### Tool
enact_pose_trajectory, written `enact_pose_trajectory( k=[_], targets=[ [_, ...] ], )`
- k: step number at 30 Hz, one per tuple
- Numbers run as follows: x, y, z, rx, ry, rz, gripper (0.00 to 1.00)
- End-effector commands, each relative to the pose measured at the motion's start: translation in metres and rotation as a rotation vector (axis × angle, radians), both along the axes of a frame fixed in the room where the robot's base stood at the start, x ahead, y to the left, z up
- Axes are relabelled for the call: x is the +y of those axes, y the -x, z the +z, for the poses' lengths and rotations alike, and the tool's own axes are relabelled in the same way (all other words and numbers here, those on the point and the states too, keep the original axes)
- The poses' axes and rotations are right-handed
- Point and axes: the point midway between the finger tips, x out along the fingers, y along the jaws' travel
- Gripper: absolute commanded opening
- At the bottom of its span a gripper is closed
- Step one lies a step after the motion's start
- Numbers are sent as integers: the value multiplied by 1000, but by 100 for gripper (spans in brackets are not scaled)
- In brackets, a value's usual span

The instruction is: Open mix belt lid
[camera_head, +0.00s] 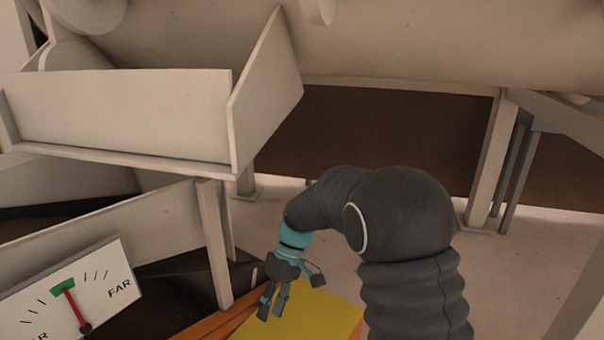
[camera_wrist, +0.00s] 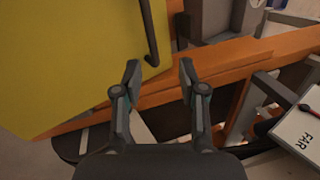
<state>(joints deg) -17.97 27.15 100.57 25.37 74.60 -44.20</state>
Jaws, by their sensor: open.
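A yellow panel (camera_head: 315,322), which looks like the mix belt lid, shows at the bottom of the head view. In the wrist view the yellow panel (camera_wrist: 65,60) fills the upper left, with a thin dark bar handle (camera_wrist: 149,32) along its right edge. My gripper (camera_head: 273,300) is at the left edge of the panel in the head view. In the wrist view my gripper (camera_wrist: 160,76) is open and empty, its two fingers pointing toward the lower end of the handle, apart from it. I cannot tell how far the lid is raised.
An orange beam (camera_wrist: 240,58) runs beside the panel. A white dial (camera_head: 70,290) with a red needle and the word FAR stands at the left. A pale chute (camera_head: 120,112) and large pipe hang above. Support legs (camera_head: 492,160) stand at the right; floor between is clear.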

Motion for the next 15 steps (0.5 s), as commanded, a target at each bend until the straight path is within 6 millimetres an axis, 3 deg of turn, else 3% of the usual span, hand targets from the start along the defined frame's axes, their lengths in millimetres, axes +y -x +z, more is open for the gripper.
enact_pose_trajectory(
  k=[5, 15],
  targets=[
    [-20, 12, -24, 18, 145, -148, 41],
    [-75, 44, 4, -97, 300, -387, 41]
  ],
)
